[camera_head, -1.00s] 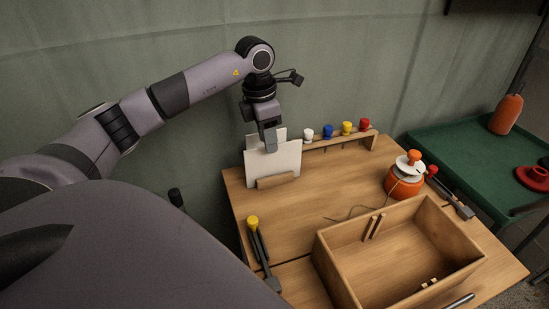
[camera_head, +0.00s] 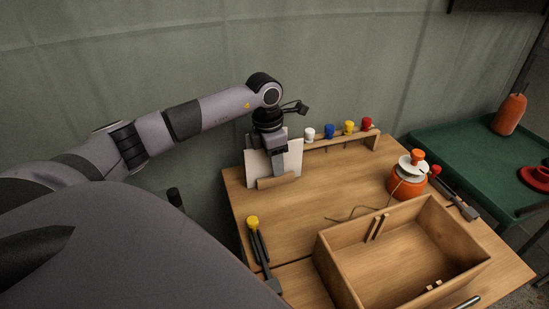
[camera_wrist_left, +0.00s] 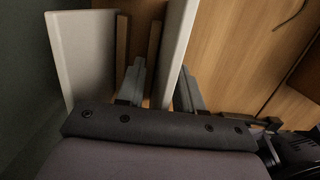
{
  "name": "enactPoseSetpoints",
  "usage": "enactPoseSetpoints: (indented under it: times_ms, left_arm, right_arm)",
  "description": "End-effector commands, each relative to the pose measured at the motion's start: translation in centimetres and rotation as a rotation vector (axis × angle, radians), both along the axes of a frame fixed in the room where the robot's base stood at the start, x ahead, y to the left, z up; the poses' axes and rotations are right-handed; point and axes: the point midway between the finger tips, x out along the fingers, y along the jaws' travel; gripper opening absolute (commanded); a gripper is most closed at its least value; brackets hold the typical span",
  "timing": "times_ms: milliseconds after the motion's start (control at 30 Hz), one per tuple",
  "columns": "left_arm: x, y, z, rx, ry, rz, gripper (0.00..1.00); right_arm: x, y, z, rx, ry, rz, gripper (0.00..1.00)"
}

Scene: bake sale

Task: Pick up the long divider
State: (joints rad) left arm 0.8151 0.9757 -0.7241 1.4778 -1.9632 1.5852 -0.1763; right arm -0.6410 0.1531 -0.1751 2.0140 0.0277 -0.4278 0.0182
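Two white panels stand upright in a wooden holder (camera_head: 276,183) at the back left of the table. The wider front panel (camera_head: 293,158) looks like the long divider; it also shows on the right in the left wrist view (camera_wrist_left: 179,35). My left gripper (camera_head: 278,172) points down at the front panel. In the wrist view its fingers (camera_wrist_left: 161,80) are apart, one on each side of that panel, with a gap on the inner side. My right gripper is not in view.
An open wooden box (camera_head: 333,262) stands at the front right. A rack (camera_head: 355,142) with several coloured knobs lies along the back. The table's middle is mostly clear.

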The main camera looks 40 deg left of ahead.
Motion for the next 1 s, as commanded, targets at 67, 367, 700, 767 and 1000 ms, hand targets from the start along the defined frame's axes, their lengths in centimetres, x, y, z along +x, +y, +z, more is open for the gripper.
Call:
enactPoseSetpoints:
  times_ms: [67,367,700,767,1000]
  left_arm:
    - [0.0,0.0,0.0,0.0,0.0,0.0,0.17]
    - [0.0,0.0,0.1,0.0,-0.001,0.0,0.0]
    - [0.1,0.0,1.7,0.0,-0.004,-0.001,0.0]
    - [0.1,0.0,2.7,0.0,-0.006,-0.001,0.0]
    - [0.1,0.0,8.5,-0.001,-0.008,0.0,0.0]
  right_arm:
    - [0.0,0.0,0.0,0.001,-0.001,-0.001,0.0]
    - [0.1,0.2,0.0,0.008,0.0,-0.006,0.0]
    - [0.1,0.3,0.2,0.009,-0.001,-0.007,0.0]
    - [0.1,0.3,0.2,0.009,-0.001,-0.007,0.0]
    - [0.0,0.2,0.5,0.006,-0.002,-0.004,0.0]
